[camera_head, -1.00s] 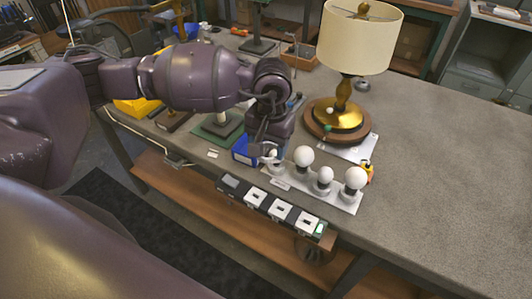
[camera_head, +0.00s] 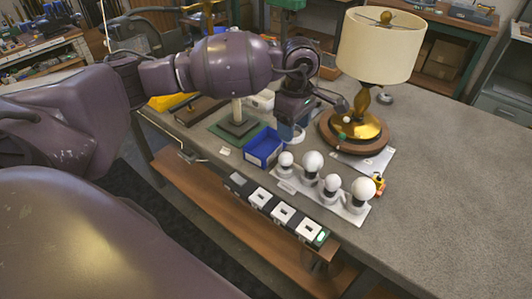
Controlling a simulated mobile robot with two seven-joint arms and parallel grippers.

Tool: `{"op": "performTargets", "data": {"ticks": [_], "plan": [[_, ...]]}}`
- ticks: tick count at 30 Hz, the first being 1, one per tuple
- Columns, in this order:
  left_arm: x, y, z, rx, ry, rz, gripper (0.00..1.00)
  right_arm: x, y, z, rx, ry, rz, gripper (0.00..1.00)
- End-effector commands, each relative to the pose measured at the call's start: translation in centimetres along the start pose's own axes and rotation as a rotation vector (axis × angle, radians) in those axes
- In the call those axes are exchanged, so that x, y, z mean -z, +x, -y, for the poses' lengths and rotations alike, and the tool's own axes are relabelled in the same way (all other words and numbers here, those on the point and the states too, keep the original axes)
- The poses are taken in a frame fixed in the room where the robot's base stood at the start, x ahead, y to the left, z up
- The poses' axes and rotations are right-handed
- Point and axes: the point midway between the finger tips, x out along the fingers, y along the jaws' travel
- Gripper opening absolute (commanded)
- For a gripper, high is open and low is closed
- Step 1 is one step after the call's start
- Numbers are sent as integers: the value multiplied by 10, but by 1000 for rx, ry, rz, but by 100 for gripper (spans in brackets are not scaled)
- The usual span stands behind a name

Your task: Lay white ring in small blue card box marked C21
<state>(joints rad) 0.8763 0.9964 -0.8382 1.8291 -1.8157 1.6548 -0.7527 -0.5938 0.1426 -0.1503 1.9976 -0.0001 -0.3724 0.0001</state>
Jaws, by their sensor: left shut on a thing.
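A small open blue box (camera_head: 264,148) stands on the bench in the middle of the head view; its inside looks empty and any mark on it is too small to read. My left gripper (camera_head: 289,131) is just right of and behind the box, pointing down. It is shut on the white ring (camera_head: 297,138), of which only a pale curved part shows at the fingertips. The fingers hide the rest, and I cannot tell whether the ring touches the bench. My right gripper is not in view.
A brass lamp with a cream shade (camera_head: 375,47) stands right of my gripper. A green-based post (camera_head: 238,125) stands left of the box. The bench on the right is clear.

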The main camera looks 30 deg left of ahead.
Motion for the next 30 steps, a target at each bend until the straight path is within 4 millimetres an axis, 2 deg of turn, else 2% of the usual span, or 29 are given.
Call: {"op": "performTargets", "data": {"ticks": [12,30], "plan": [[31,-9,-23,-22,-806,23,32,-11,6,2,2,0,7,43],[80,-19,-45,-55,-1955,53,32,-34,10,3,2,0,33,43]]}}
